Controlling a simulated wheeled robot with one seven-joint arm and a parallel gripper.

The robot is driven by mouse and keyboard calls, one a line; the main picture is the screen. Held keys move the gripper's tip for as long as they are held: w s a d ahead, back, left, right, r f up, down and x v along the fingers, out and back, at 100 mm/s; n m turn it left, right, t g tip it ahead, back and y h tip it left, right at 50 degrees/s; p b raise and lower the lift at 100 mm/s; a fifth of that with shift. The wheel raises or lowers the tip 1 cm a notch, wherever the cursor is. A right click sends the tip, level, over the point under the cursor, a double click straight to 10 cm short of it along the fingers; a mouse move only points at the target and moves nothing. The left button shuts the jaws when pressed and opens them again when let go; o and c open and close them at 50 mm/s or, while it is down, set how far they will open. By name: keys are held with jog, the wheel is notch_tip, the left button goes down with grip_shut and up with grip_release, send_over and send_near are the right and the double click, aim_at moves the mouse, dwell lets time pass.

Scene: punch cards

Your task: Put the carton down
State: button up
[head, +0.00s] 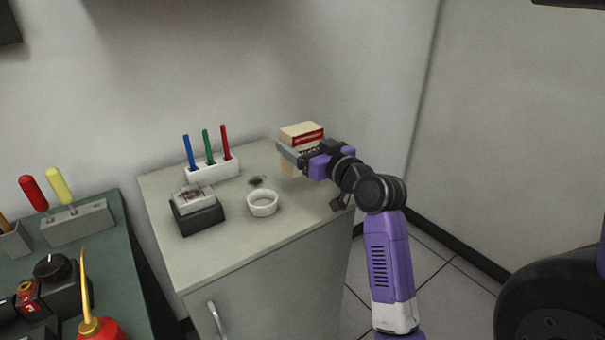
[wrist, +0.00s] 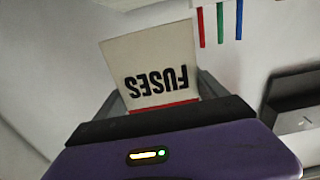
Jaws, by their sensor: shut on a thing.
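The carton (head: 301,130) is cream with a red band, at the back right of the grey cabinet top (head: 240,240). In the wrist view the carton (wrist: 150,62) shows the word FUSES upside down. My gripper (head: 290,156) is shut on the carton, with a finger along each side; it also shows in the wrist view (wrist: 160,92). My gripper hides part of the carton. I cannot tell whether its underside touches the cabinet top.
A white holder (head: 212,171) with blue, green and red pens stands at the back. A white ring-shaped dish (head: 262,204) and a dark box (head: 199,218) with a pale, patterned top piece (head: 193,198) are left of the carton. The cabinet's front right top is clear.

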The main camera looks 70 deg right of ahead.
jog(key=shift+f+b, duration=0.45)
jog(key=shift+f, duration=3.2)
jog(key=shift+f, duration=0.2)
jog(key=o, duration=1.4)
jog(key=shift+o, duration=0.2)
jog(key=shift+r, duration=0.15)
jog(key=shift+s+a, duration=0.1)
jog(key=shift+s, duration=0.1)
jog(key=b+v, duration=0.1)
jog(key=v, duration=1)
jog(key=shift+s+a+b, duration=0.25)
jog(key=shift+a+b, duration=0.05)
